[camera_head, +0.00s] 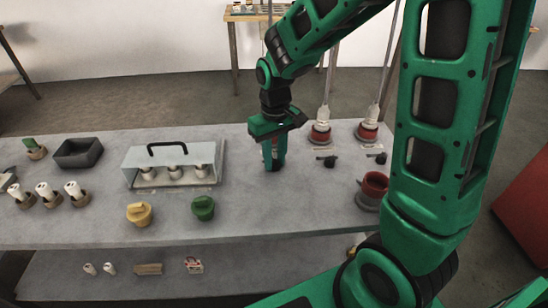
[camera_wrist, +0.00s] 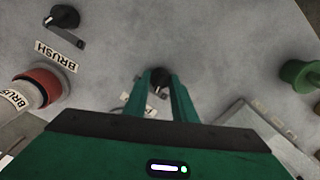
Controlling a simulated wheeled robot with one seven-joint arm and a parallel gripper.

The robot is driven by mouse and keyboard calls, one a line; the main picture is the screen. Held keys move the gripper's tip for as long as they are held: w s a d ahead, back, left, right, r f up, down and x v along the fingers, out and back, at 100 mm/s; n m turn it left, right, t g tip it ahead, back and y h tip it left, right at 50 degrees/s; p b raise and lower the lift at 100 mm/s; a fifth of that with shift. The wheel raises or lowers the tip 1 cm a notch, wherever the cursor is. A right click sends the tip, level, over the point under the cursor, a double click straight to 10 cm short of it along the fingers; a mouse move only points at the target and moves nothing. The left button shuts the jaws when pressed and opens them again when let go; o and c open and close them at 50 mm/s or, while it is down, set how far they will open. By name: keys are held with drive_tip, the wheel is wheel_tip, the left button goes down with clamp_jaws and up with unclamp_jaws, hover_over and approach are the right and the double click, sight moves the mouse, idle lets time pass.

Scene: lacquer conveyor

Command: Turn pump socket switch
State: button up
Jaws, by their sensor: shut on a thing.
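My gripper (camera_head: 273,162) points straight down onto the grey table, right of the clear-covered box. In the wrist view its two green fingers (camera_wrist: 162,88) are shut on a black switch knob (camera_wrist: 158,76). In the head view the gripper hides this knob. A pale label (camera_wrist: 138,100) beside the knob is mostly covered by a finger, so I cannot read it. Another black knob (camera_wrist: 63,17), with a label reading BRUSH (camera_wrist: 58,54), sits to the left in the wrist view; it also shows in the head view (camera_head: 327,160). A third black knob (camera_head: 377,158) is farther right.
Red sockets with white plugs and cords (camera_head: 320,132) (camera_head: 368,130) stand at the back right. An empty red socket (camera_head: 374,186) is at the right. The clear-covered box (camera_head: 172,165), a yellow knob (camera_head: 139,213) and a green knob (camera_head: 203,208) stand left of my gripper.

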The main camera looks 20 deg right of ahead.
sight(275, 160)
drive_tip(key=shift+n, duration=1.7)
drive_tip(key=o, duration=1)
drive_tip(key=shift+o, duration=0.2)
wheel_tip(275, 160, up, 11)
drive_tip(key=shift+f, duration=0.1)
